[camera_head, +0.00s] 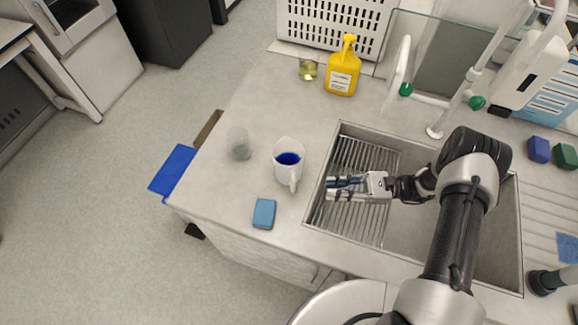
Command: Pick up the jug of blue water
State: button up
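The jug of blue water (287,167) stands upright on the grey counter (222,193), left of the sink. It is a clear or whitish jug with dark blue liquid inside, and its handle points toward the bottom of the picture. My gripper (329,189) is above the sink's left part, to the right of the jug and apart from it. It points left toward the jug. Its two fingers look spread with a gap between them and nothing in the gap.
A blue sponge (264,214) lies below the jug, and a clear beaker (239,144) stands to its left. A yellow bottle (342,72) and a small glass with yellowish liquid (308,69) stand behind. The sink (343,220) has a ribbed rack. Faucets rise behind it.

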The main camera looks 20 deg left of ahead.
aim_at(294, 188)
jog(key=x, duration=1.2)
jog(key=shift+c, duration=0.4)
grip_shut()
